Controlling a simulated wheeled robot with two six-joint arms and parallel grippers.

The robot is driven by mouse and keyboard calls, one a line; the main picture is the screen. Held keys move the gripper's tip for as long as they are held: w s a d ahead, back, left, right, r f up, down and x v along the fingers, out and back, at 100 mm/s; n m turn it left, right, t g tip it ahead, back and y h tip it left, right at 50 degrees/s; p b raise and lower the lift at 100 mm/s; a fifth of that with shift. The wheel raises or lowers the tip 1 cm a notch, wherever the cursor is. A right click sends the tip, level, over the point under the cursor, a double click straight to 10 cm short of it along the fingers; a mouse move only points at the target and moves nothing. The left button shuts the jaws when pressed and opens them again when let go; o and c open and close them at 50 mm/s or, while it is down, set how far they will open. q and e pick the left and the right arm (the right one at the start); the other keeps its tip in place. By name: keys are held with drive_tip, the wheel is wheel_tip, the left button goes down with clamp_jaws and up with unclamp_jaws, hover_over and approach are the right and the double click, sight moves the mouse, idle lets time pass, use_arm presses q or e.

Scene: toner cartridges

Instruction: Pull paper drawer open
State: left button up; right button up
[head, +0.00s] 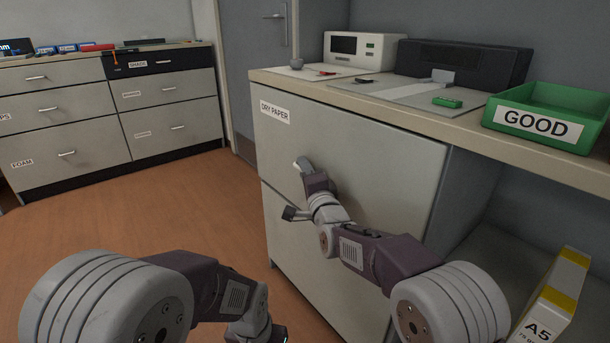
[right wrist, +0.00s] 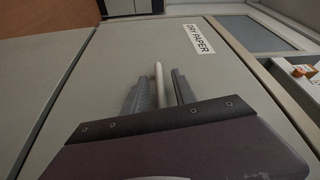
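The paper drawer (head: 350,150) is the upper front of the grey cabinet, with a DRY PAPER label at its top left. It looks flush with the cabinet, or nearly so. My right gripper (head: 303,178) is at the drawer's front, left of its middle. In the right wrist view, a pale bar handle (right wrist: 159,82) lies between the two dark fingers of that gripper (right wrist: 163,92). A narrow gap shows beside the handle, so the fingers look open around it.
The counter (head: 420,110) above holds a white device (head: 363,50), a black machine (head: 460,62) and a green GOOD tray (head: 545,112). An A5 paper pack (head: 550,310) stands at lower right. The wooden floor (head: 190,205) before the drawer is clear.

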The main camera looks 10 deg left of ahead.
clamp_jaws()
idle(1.4)
